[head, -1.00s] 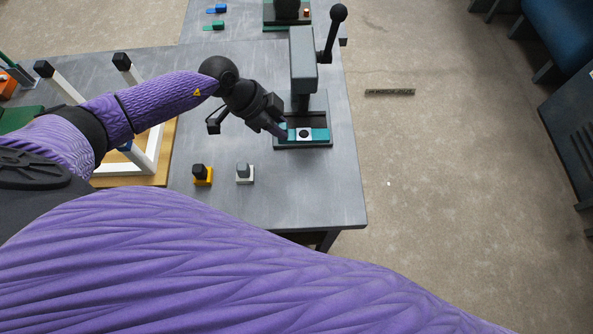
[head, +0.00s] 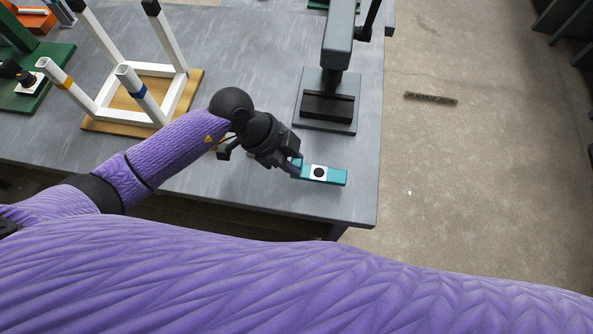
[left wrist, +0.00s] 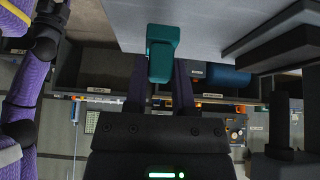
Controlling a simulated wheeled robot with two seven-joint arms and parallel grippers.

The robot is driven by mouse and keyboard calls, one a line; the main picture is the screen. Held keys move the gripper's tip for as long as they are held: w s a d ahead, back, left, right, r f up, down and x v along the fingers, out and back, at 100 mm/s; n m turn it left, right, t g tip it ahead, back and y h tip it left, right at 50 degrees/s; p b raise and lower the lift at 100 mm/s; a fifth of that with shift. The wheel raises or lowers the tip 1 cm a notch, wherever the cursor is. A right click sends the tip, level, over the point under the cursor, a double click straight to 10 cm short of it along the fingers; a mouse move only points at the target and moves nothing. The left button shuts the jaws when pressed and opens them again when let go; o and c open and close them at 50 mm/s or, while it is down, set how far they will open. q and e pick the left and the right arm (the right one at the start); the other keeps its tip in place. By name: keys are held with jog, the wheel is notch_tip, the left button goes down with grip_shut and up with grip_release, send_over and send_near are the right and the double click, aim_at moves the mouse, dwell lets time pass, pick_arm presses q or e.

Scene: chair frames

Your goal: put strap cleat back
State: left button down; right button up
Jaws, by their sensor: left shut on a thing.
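The strap cleat, a teal bar (head: 336,177) with a white patch and a black round spot, is at the right front part of the grey table in the head view. My left gripper (head: 296,168) is shut on its left end. The bar's free end points right, and I cannot tell how high it is above the table. In the left wrist view the teal bar (left wrist: 162,45) shows end-on between the fingers (left wrist: 160,85). My right gripper is out of view.
A grey press (head: 338,45) stands behind the cleat; its dark base (head: 345,128) holds nothing teal. A white chair frame (head: 98,107) sits on a wooden board (head: 197,82) to the left. A green fixture (head: 55,60) is at far left. The table's front and right edges are close.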

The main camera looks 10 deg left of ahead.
pick_arm(q)
notch_tip(320, 180, down, 4)
jog(key=shift+b, duration=0.75)
jog(key=shift+r, duration=0.1)
jog(key=shift+c, duration=2.2)
grip_release()
jog(key=shift+r, duration=0.1)
jog(key=p+v, duration=0.4)
jog(key=v, duration=0.8)
jog(key=shift+d, duration=0.1)
